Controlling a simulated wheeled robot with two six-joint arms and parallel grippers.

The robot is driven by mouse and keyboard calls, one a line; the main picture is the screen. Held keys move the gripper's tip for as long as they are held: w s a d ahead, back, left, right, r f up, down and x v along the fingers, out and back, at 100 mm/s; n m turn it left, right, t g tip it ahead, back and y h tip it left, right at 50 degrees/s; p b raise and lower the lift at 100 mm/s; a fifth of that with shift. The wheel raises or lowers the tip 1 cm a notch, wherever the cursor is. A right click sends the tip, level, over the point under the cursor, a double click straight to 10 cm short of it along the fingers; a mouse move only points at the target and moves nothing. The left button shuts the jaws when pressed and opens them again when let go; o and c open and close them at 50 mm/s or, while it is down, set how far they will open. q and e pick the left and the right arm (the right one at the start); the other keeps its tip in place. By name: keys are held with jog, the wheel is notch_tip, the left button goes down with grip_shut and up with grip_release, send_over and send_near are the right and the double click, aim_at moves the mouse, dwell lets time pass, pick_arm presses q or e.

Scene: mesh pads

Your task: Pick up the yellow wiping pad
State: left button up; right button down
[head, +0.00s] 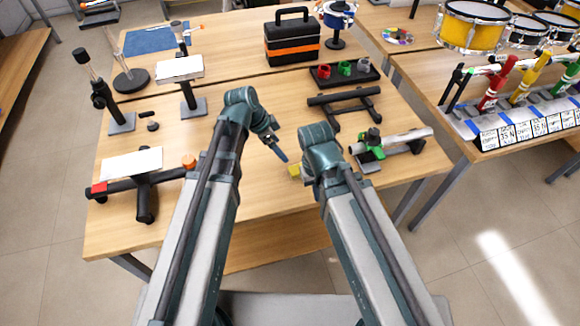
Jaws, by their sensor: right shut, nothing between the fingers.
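A small yellow pad (295,170) lies on the wooden table (262,200), near the middle of its front half. My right gripper (308,173) is just right of the pad, partly hidden behind its own wrist. It is shut with nothing between the fingers, and the yellow pad lies outside it. I cannot tell whether they touch. My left gripper (271,138) is up and left of the yellow pad, apart from it. A narrow blue piece (280,154) shows at its tip. I cannot tell whether that jaw is open or shut.
A black stand with a white plate (132,163) is at the left. A black toolbox (292,40) and a tray of colored pieces (343,73) are behind. A dark stand (345,98) and a green clamp device (373,143) are right. The table's front middle is clear.

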pick_arm(q)
jog(key=b, duration=0.8)
send_near(297, 169)
jog(key=f, duration=0.1)
jog(key=w+f, duration=0.1)
jog(key=f, duration=0.1)
jog(key=shift+d, duration=0.25)
jog(key=shift+d+f, duration=0.2)
jog(key=shift+f, duration=0.1)
jog(key=b+x, duration=0.4)
jog(key=x, duration=0.1)
jog(key=shift+s+d+b, duration=0.2)
jog(key=shift+d+b, duration=0.05)
jog(key=shift+b, duration=0.1)
jog(key=c, duration=1.4)
